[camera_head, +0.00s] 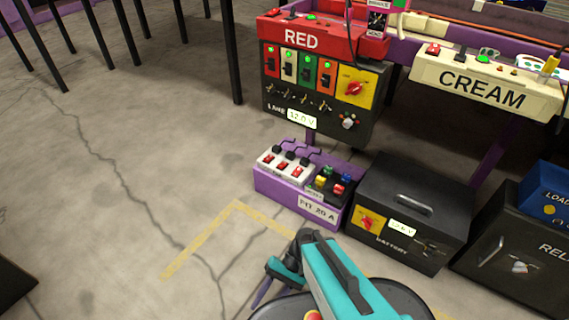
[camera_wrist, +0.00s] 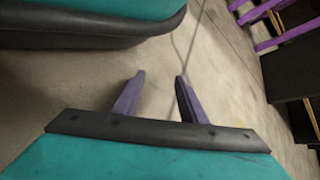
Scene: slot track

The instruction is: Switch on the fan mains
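No label reading "fan" is legible, so I cannot tell which switch is the fan mains. The purple box (camera_head: 268,187) on the floor, marked PIT 20 A, carries a white block (camera_head: 286,168) with several red rockers and a black block (camera_head: 332,184) with coloured parts. The red control box (camera_head: 330,38) has several toggles and a red rotary knob (camera_head: 355,88) on a yellow plate. The black battery box (camera_head: 410,200) has another red rotary knob (camera_head: 368,223). My gripper (camera_wrist: 159,77) is open and empty, its purple fingers apart; in the head view it is low, apart from the boxes.
The cream box (camera_head: 487,85) stands at upper right. A black cabinet (camera_head: 500,270) and a blue box (camera_head: 550,190) are at lower right. Black table legs (camera_head: 185,20) stand at upper left.

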